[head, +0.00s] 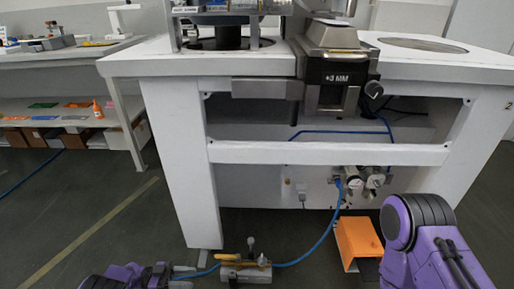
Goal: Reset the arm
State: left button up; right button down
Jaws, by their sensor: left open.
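My left arm enters at the bottom left of the head view, purple and black. Its gripper (194,277) is at the bottom edge, with grey fingers pointing right, apart and with nothing seen between them. Part of it is cut off by the frame edge. My right arm (425,245) shows at the bottom right as purple links with a black ribbed joint. Its gripper is out of the picture.
A white workbench (180,150) with a metal machine (333,65) stands ahead. Below it are a blue hose (325,235), a metal fitting (245,272) on the floor and an orange cover (359,238). A side table (60,60) is at left. Floor between the tables is clear.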

pick_arm(q)
jog(key=w+a+f+n+t+y, duration=0.1)
jog(key=a+f+n+t+y, duration=0.25)
jog(key=n+t+y, duration=1.05)
jog(key=s+a+r+n+g+y, duration=0.15)
jog(key=s+n+g+y, duration=0.35)
jog(key=s, duration=0.9)
jog(key=s+a+r+n+g+y, duration=0.1)
jog(key=s+a+n+g+y, duration=0.15)
jog(key=s+g, duration=0.7)
jog(key=s+f+t+b, duration=0.2)
jog(key=s+f+b, duration=0.3)
jog(key=b, duration=0.1)
pick_arm(e)
notch_tip(320, 180, down, 6)
pick_arm(q)
notch_tip(320, 180, up, 38)
jog(key=w+t+p, duration=0.1)
jog(key=p, duration=3.7)
jog(key=shift+d+n+p, duration=0.15)
jog(key=shift+n+p, duration=0.15)
jog(key=shift+n, duration=0.15)
pick_arm(e)
notch_tip(320, 180, up, 38)
jog(key=shift+w+r, duration=0.15)
jog(key=shift+w, duration=0.1)
